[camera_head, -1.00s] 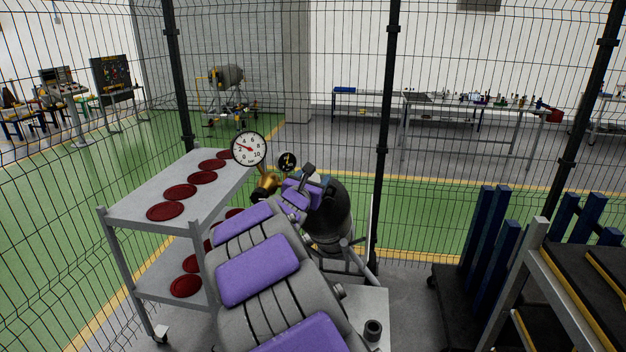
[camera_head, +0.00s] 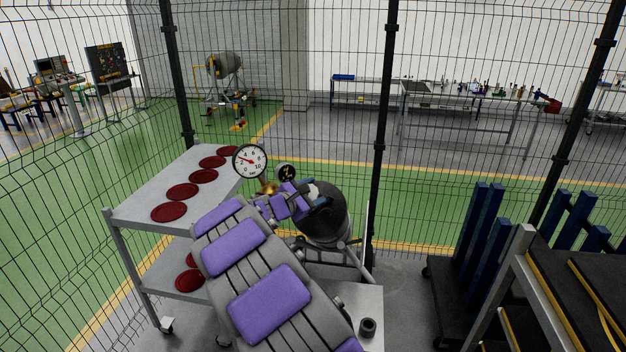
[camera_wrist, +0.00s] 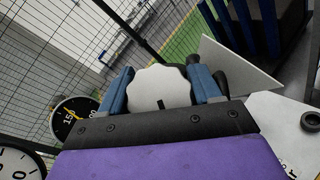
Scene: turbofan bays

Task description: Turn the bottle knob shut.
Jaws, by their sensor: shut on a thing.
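The bottle knob (camera_wrist: 160,88) is a pale, scalloped disc with a small dark mark near its lower edge. It sits between the two blue fingers of my gripper (camera_wrist: 162,90) in the wrist view, one finger on each side, and the jaws are shut on it. In the head view, my gripper (camera_head: 309,196) is at the top of the dark bottle (camera_head: 327,222), and the knob shows there only as a small pale patch. My purple-padded arm hides part of the bottle's left side. A large white gauge (camera_head: 250,160) and a smaller black gauge (camera_head: 286,172) stand left of my gripper.
A grey cart (camera_head: 140,208) with dark red discs stands left of my arm. A wire fence with dark posts (camera_head: 381,130) closes off the back. A rack with blue uprights (camera_head: 480,235) and a shelf frame (camera_head: 500,283) stand on the right.

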